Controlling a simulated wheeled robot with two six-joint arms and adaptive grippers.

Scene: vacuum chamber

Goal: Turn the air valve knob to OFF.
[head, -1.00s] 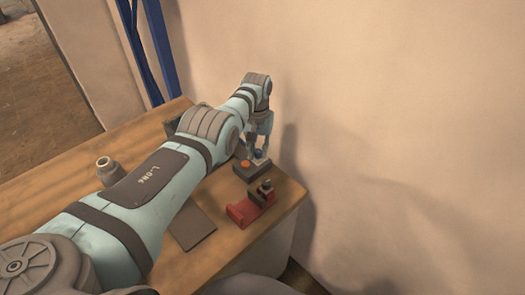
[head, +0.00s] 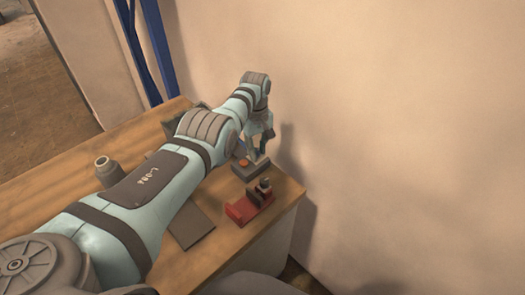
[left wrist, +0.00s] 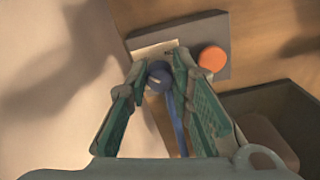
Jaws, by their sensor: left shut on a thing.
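The air valve knob (left wrist: 159,75) is a dark blue round knob with a pale mark on it. It sits at the edge of a grey control box (left wrist: 140,32), beside an orange button (left wrist: 212,58). In the left wrist view my left gripper (left wrist: 160,68) has a finger on each side of the knob and is shut on it. In the head view the gripper (head: 256,157) points down at the grey box (head: 252,174), and its fingers mostly hide the knob. Any OFF marking is too small to read. My right gripper is not in view.
A red and dark fixture (head: 242,210) stands just in front of the box near the table edge. A grey bottle-like part (head: 108,170) and a flat dark plate (head: 191,227) are on the wooden table (head: 60,195). A dark bin (left wrist: 290,105) lies beside the box. The wall is close behind.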

